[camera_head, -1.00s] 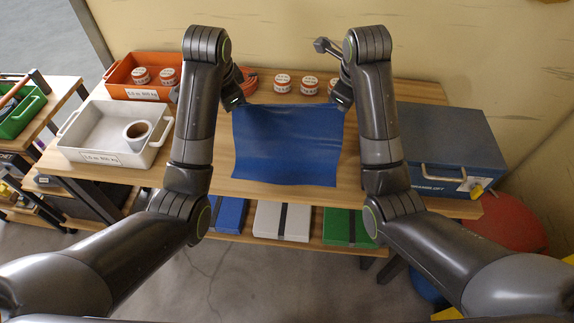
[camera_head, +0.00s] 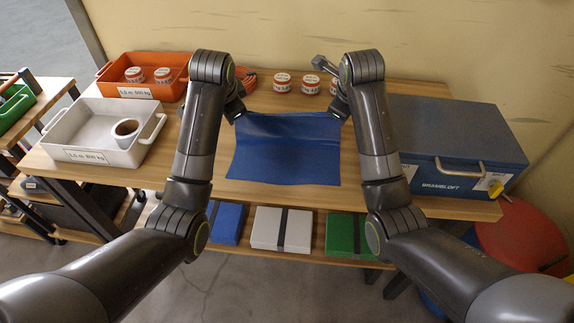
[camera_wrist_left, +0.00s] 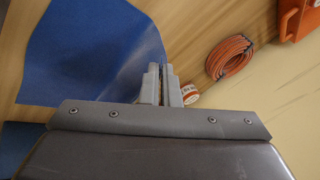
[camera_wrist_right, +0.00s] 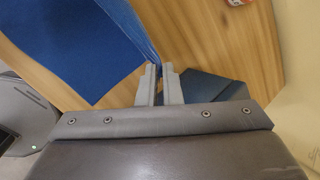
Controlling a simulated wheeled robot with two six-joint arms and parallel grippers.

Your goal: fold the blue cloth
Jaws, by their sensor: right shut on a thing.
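The blue cloth (camera_head: 284,158) is stretched between my two grippers over the middle of the wooden table. Its far edge is raised at the grippers and sags a little between them. Its near part reaches down to the tabletop, though the exact contact is hard to tell. My left gripper (camera_head: 236,112) is shut on the far left corner; the cloth (camera_wrist_left: 95,50) runs into its fingers (camera_wrist_left: 165,85) in the left wrist view. My right gripper (camera_head: 338,112) is shut on the far right corner; the cloth (camera_wrist_right: 75,45) meets its fingers (camera_wrist_right: 160,85) in the right wrist view.
A white bin (camera_head: 80,142) holding a tape roll (camera_head: 126,128) and an orange bin (camera_head: 120,86) stand on the left. Labelled tins (camera_head: 283,83) and an orange cable coil (camera_wrist_left: 230,58) lie at the back. A blue toolbox (camera_head: 455,150) stands on the right. Boxes lie on the shelf below.

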